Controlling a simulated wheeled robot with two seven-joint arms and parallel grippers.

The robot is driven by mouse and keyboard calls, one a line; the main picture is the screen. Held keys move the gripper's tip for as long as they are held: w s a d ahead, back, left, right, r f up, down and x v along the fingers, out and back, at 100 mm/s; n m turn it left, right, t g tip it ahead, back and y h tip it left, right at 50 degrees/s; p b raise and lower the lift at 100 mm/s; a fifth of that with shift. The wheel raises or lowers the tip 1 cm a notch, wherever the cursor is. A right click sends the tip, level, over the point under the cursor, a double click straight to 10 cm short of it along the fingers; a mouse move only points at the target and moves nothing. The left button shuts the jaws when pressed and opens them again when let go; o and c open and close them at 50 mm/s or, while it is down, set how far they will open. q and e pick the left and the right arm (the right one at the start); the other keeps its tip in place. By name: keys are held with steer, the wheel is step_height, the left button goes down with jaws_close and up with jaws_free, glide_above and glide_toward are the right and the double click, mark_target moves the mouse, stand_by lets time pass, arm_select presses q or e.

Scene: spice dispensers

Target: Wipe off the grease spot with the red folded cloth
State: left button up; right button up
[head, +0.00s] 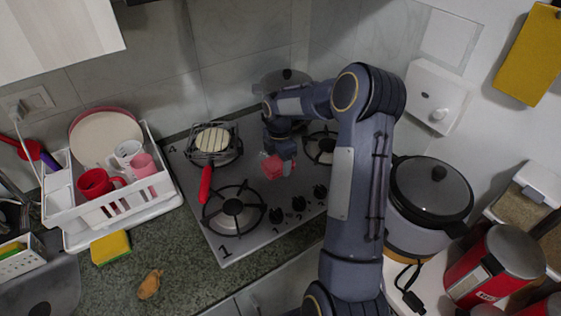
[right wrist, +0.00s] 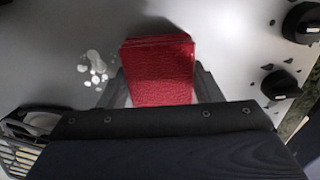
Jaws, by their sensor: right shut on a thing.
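The red folded cloth (head: 275,166) is held in my right gripper (head: 283,162), over the middle of the stove top. In the right wrist view the cloth (right wrist: 158,68) sits between the two fingers of the right gripper (right wrist: 158,92), which is shut on it. I cannot tell whether the cloth touches the surface. The grease spot (right wrist: 94,68) shows in the right wrist view as whitish blobs on the grey stove, just left of the cloth and apart from it. In the head view I cannot make out the spot. My left gripper is not in view.
A pot (head: 278,80) stands behind the arm. A white dish rack (head: 143,209) is at left, and a cooker (head: 430,190) at right.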

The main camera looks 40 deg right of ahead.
steer(key=shift+r, duration=0.15)
steer(key=shift+r+p, duration=2.2)
steer(key=shift+r, duration=0.7)
steer(key=shift+r+p, duration=0.55)
steer(key=shift+r, duration=0.15)
steer(key=shift+r+p, duration=0.35)
steer(key=shift+r, duration=0.5)
